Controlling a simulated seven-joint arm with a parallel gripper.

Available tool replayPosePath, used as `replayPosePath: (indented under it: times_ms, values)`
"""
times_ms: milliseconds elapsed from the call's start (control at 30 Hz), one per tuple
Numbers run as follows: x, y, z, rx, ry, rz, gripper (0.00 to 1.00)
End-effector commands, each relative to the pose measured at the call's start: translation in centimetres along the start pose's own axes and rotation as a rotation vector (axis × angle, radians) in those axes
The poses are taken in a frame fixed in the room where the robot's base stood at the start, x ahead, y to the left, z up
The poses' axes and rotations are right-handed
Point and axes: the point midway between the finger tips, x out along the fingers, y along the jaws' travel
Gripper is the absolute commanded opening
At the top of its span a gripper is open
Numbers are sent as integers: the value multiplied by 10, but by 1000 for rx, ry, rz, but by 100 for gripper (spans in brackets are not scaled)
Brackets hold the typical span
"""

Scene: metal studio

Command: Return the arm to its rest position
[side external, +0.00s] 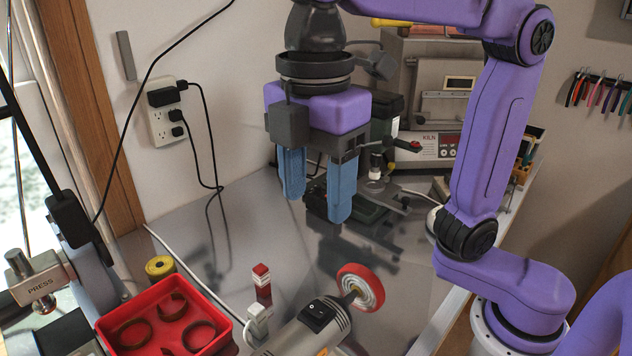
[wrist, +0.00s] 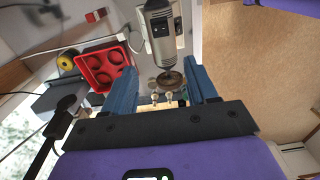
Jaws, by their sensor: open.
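My gripper (side external: 316,190) hangs above the metal table in the side external view, with its two blue fingers pointing down and spread apart. Nothing is between the fingers there. In the wrist view the blue fingers (wrist: 163,88) stand wide apart, with the background showing between them. My purple arm reaches in from the right and holds the gripper clear of the table top (side external: 225,245).
A red tray (side external: 208,309) with dark rings stands at the front left, beside a yellow roll (side external: 160,268). A grey polishing motor (side external: 305,335) with a red-rimmed wheel (side external: 361,288) lies in front. A kiln (side external: 435,145) stands behind. Wall outlet cables hang at left.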

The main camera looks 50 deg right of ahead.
Motion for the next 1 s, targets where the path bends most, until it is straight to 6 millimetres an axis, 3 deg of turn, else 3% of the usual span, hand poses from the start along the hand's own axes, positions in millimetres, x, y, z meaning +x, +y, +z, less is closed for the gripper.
replayPosePath:
  times_ms: [267,567,800,1000]
  values:
    - [14,1,13,34,0,0,57]
    - [90,-13,82,217,9,6,57]
    - [153,-45,147,368,21,11,57]
    - [185,-69,183,451,29,13,57]
